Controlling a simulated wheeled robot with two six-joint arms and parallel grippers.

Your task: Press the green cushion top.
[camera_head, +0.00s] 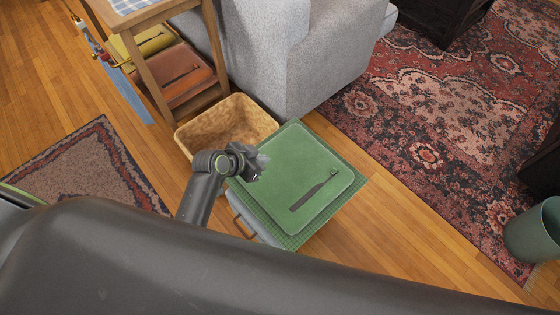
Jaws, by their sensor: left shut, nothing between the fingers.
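The green cushion top (300,172) is a flat, rounded square lying on a green checkered cover over a grey box (262,230) with a handle, in the middle of the head view. A dark, thin, elongated shape (314,192) shows on the cushion's right part. My left gripper (262,163) is shut and empty. It is over the cushion's left edge; whether it touches the surface I cannot tell. My right gripper is not in view.
A wicker basket (228,122) stands just behind the cushion, beside a grey sofa (290,55). A small wooden table (150,50) with coloured cushions below is at the upper left. A green bin (533,230) stands at the right. Bare floor lies right of the box.

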